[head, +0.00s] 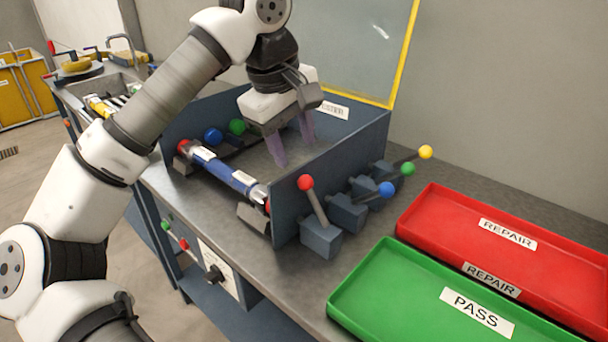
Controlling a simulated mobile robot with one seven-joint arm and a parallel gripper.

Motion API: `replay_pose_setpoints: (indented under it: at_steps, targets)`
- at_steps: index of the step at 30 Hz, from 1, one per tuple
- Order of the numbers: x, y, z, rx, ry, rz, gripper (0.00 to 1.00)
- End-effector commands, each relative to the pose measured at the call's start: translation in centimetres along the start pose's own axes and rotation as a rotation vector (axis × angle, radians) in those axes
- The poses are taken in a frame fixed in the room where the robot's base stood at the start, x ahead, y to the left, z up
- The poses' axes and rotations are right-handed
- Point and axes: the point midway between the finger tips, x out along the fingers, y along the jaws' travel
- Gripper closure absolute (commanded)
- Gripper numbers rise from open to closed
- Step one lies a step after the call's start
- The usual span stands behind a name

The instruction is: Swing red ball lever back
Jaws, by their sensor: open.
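The red ball lever (311,201) stands on a grey block at the front right outside of the blue-grey tester box (335,165). Its rod leans a little to the left in the picture, with the red ball at the top. My gripper (293,150) points down above the inside of the box, behind and left of the red ball lever and apart from it. Its two purple fingers are spread, with nothing visible between them. The box wall hides part of what lies below the fingers.
Beside the red lever are levers with a blue ball (386,189), a green ball (408,169) and a yellow ball (425,152), tilted right. A blue cylinder (222,170) lies across the box front. Red (420,205) and green (350,300) trays lie to the right.

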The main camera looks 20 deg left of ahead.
Motion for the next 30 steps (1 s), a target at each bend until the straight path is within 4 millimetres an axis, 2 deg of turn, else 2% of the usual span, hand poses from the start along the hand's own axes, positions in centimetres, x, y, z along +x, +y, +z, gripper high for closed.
replay_pose_setpoints:
  at_steps: [1,6,12,17,25,30]
  targets:
    - [1.2,0.0,0.0,0.0,-0.002,-0.001,0.52]
    - [4.6,0.0,0.0,0.0,-0.003,0.0,0.52]
    - [7.2,0.1,0.0,0.0,-0.002,0.002,0.52]
    - [8.0,0.1,0.1,0.001,-0.001,0.002,0.52]
    - [8.1,0.1,0.1,0.0,-0.001,0.002,0.53]
    - [8.1,0.1,0.1,0.0,-0.001,0.002,0.75]
